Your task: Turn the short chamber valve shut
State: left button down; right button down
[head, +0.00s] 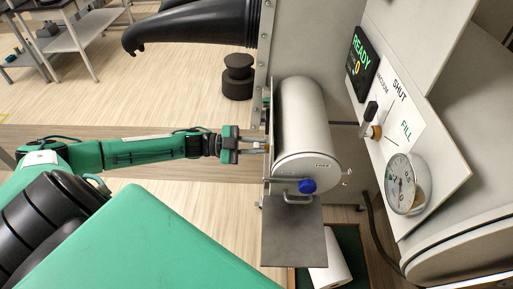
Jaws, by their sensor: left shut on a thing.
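The valve (374,132) has a brass-coloured hub and a short black lever on the white label at right. The lever points up, nearest the word VACUUM; SHUT and FILL are printed to its right. The short chamber (305,125) is a pale metal cylinder with a round door and blue knob (308,186). My left gripper (264,147) is at the chamber's left side, well apart from the valve. It is shut on a small part there, mostly hidden between the fingers. My right gripper is not in view.
A round gauge (406,184) sits below the valve, and a display (362,62) reading READY is above it. A metal shelf (293,235) juts out below the chamber door. A black glove (190,27) hangs out at top.

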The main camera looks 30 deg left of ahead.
pick_arm(q)
jog(key=n, duration=0.1)
jog(key=w+n, duration=0.1)
jog(key=n, duration=0.1)
jog(key=shift+w+a+r+p, duration=0.15)
jog(key=shift+a+r+p, duration=0.2)
jog(key=shift+a, duration=0.05)
jog(key=shift+w+a+n, duration=0.15)
jog(key=shift+w+n, duration=0.15)
jog(key=shift+n, duration=0.55)
jog(key=shift+w+a+n, duration=0.15)
jog(key=shift+w+n, duration=0.1)
jog(key=shift+n, duration=0.6)
jog(key=c, duration=1.3)
grip_release()
jog(key=shift+a, duration=0.1)
jog(key=shift+b+v, duration=2.3)
jog(key=shift+v, duration=4.55)
